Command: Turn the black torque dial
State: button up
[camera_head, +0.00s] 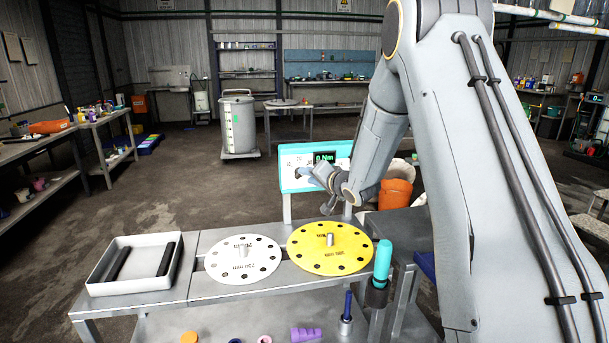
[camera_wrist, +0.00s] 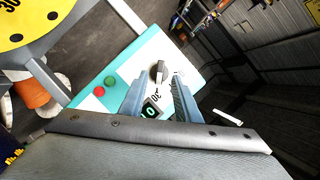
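The black torque dial (camera_wrist: 159,71) sits on the white face of a teal-framed control panel (camera_wrist: 185,48). In the wrist view it lies between and just beyond my gripper's fingertips (camera_wrist: 160,78). The two fingers are apart, one on each side of the dial, with nothing clearly held. I cannot tell whether either finger touches it.
A red button (camera_wrist: 99,91) and a green button (camera_wrist: 110,80) sit on the panel. On the bench stand a yellow disc (camera_head: 355,240), a white disc (camera_head: 225,262), a white tray (camera_head: 101,285) and a teal-handled tool (camera_head: 383,260).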

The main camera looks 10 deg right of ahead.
jog(key=shift+p+x, duration=0.3)
jog(key=shift+x, duration=1.45)
grip_shut()
